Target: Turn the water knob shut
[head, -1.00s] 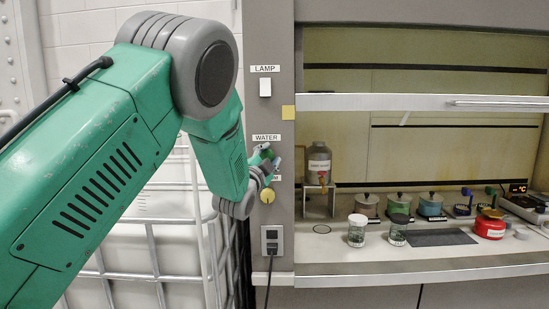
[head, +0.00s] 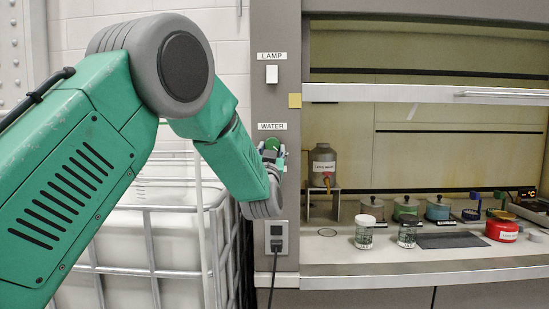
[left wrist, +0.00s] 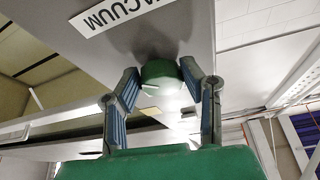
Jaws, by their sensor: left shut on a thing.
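The green water knob (head: 272,145) sits on the grey panel, just under the WATER label (head: 272,126). My left gripper (head: 272,155) reaches it from below and is shut on it. In the left wrist view the round green knob (left wrist: 160,75) shows between the two fingers of the left gripper (left wrist: 161,82), with a pale pointer line on its face. The exact finger contact is hard to see. My left wrist hides the panel below the knob in the head view. My right gripper is in neither view.
A VACUUM label (left wrist: 113,12) shows close to the knob in the left wrist view. A white lamp switch (head: 272,74) is above and a socket (head: 277,237) with a cord below. A fume hood with jars stands right; a caged white tank (head: 130,230) stands left.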

